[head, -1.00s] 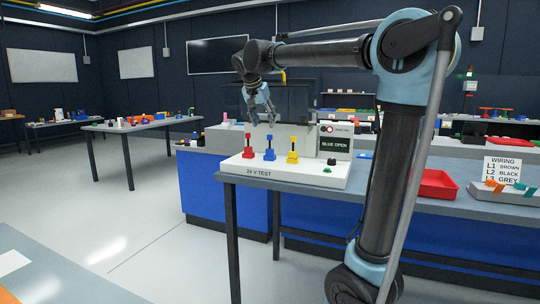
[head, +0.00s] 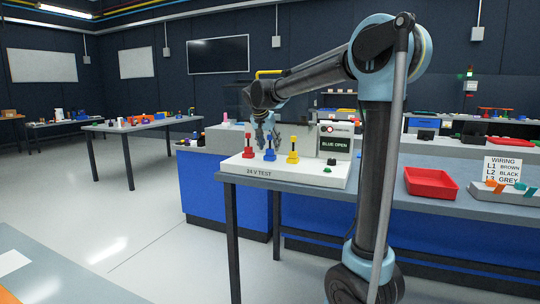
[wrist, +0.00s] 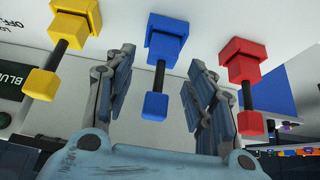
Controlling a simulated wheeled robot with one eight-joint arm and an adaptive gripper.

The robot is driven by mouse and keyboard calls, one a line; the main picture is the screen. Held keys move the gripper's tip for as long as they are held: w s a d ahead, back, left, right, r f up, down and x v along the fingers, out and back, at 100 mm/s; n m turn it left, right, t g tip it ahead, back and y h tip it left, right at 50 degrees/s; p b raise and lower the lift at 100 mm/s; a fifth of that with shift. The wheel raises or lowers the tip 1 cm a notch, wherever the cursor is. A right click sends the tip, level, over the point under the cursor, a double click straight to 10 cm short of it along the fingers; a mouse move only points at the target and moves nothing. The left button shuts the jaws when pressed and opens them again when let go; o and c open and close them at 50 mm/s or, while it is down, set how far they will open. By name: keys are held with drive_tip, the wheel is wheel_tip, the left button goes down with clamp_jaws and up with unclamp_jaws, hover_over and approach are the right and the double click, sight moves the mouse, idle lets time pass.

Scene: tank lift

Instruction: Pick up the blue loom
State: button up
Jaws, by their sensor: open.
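The blue loom (head: 270,154) stands upright on the white 24 V TEST board (head: 262,174), between a red one (head: 249,152) and a yellow one (head: 293,155). In the wrist view the blue loom (wrist: 157,105) has a wide block, a dark thin stem and a small block at its end. My gripper (head: 266,138) is open and just above the blue loom. In the wrist view its two fingers (wrist: 162,68) lie either side of the blue loom, with visible gaps. The red (wrist: 248,120) and yellow (wrist: 42,83) looms are outside the fingers.
A sign panel reading BLUE OPEN (head: 335,144) stands at the board's right, near a green button (head: 327,170). A red tray (head: 431,184) and a WIRING card (head: 503,170) are further right on the bench.

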drive_tip(key=shift+w+d+f, duration=0.15)
drive_tip(key=shift+w+f, duration=0.2)
drive_tip(key=shift+f, duration=0.25)
drive_tip(key=shift+c, duration=0.6)
clamp_jaws()
drive_tip(key=shift+r, duration=0.5)
drive_tip(key=v, duration=0.2)
drive_tip(key=shift+r, duration=0.45)
drive_tip(key=s+a, duration=0.3)
drive_tip(key=s, duration=0.5)
drive_tip(key=s+a, duration=0.2)
drive_tip(key=s, duration=0.6)
drive_tip(key=shift+a, duration=0.4)
